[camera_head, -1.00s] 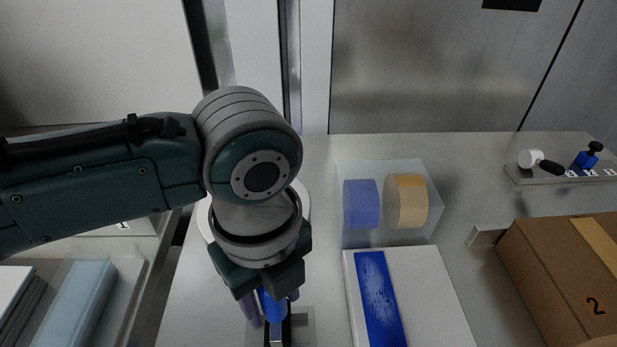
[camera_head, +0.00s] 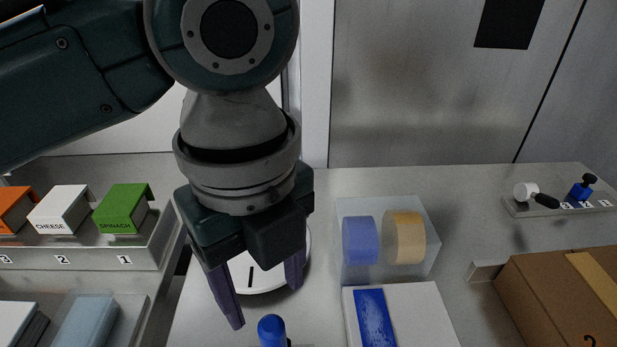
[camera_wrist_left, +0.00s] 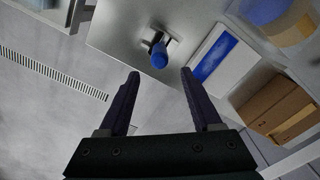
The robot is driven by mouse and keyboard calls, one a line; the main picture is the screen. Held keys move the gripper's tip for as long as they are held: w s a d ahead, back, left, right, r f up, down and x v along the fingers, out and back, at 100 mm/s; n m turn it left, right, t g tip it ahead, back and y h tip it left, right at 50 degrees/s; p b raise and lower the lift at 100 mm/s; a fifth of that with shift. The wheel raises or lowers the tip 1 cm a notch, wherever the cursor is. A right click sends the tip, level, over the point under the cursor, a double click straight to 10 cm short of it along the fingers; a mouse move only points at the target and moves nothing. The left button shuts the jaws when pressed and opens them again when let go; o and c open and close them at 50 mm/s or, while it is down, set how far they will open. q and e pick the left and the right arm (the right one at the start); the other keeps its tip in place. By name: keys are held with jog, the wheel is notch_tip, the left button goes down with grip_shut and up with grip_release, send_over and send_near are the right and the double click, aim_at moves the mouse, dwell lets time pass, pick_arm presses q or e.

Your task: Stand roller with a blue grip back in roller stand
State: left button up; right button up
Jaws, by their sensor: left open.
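The roller's blue grip (camera_head: 271,330) stands up at the bottom edge of the head view, just below my left gripper. In the left wrist view the blue grip (camera_wrist_left: 159,57) shows end-on, above a small grey stand (camera_wrist_left: 172,43) with dark parts. It looks upright at the stand, but the roller's lower end is hidden, so how it is seated cannot be told. My left gripper (camera_head: 266,308) is open and empty, its purple fingers apart above the grip. It also shows in the left wrist view (camera_wrist_left: 160,73). My right gripper is not in view.
A white round plate (camera_head: 300,262) lies behind the fingers. A clear bin (camera_head: 386,278) with blue and tan rolls and a white block (camera_head: 425,315) with a blue strip are right. A cardboard box (camera_head: 545,300) is further right. Labelled holders (camera_head: 125,210) stand left.

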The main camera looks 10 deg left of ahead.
pick_arm(q)
jog(key=shift+r, duration=0.9)
jog(key=s+d+f+n+t+h, duration=0.1)
jog(key=s+d+f+n+h, duration=0.25)
jog(key=n, duration=0.55)
jog(key=s+a+n+t+y, duration=0.2)
jog(key=s+a+n, duration=0.6)
jog(key=a+n, duration=0.5)
jog(key=shift+s+n+t+y, duration=0.3)
jog(key=shift+s+n+y, duration=0.1)
jog(key=shift+n+y, duration=0.35)
jog(key=shift+r, duration=0.15)
